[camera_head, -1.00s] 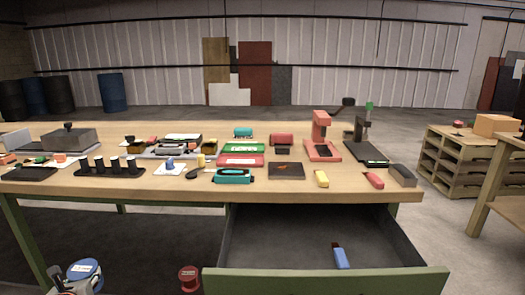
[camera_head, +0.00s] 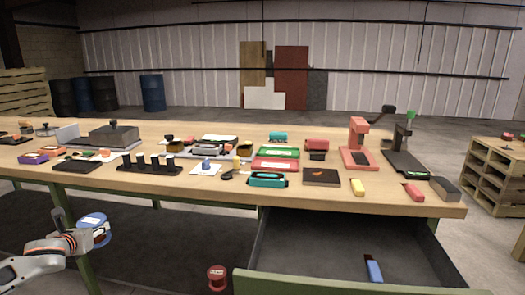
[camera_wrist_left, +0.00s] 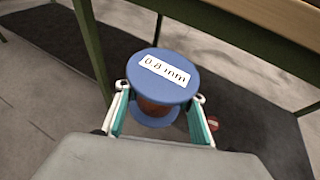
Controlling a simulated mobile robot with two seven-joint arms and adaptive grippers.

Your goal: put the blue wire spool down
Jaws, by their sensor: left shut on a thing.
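The blue wire spool (camera_head: 92,221) has blue flanges, a copper-coloured winding and a white label; the label reads "0.8 mm" in the left wrist view (camera_wrist_left: 163,76). My left gripper (camera_head: 80,240) is shut on it at the lower left of the head view, in front of the table and below its top. In the left wrist view the two fingers (camera_wrist_left: 160,112) stand on either side of the spool's winding, under the upper flange. The spool is held off the floor. My right gripper is not in view.
The wooden workbench (camera_head: 225,191) carries many tools and parts. A green-fronted drawer (camera_head: 330,281) stands open with a blue-handled item (camera_head: 374,270) inside. A red spool (camera_head: 217,278) is low beside the drawer. A dark mat (camera_head: 150,230) covers floor under the bench.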

